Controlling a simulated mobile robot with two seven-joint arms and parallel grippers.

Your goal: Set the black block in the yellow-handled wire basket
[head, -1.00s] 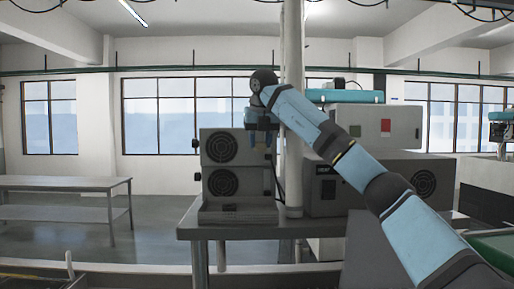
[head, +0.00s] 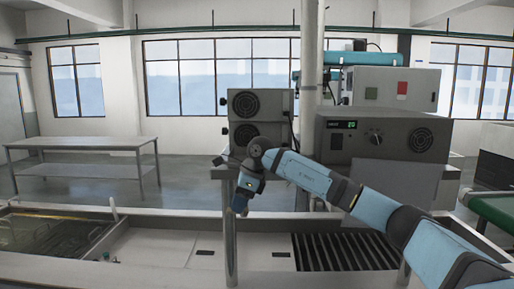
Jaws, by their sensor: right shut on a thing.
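My right arm comes in from the right, and its gripper (head: 240,205) points down over the near tank deck, in front of the grey table. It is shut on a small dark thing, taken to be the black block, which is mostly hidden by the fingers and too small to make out. At the lower left is a liquid-filled tank (head: 22,208) with thin metal rods and a yellow strip (head: 50,214) along its far side. This may be the yellow-handled wire basket, but I cannot tell its outline clearly. My left gripper is out of view.
A light deck (head: 165,245) lies right of the tank, with a dark slatted grate (head: 345,252) further right. A small upright post (head: 114,209) stands by the tank. Behind are grey machines (head: 380,140) and a metal table (head: 80,143).

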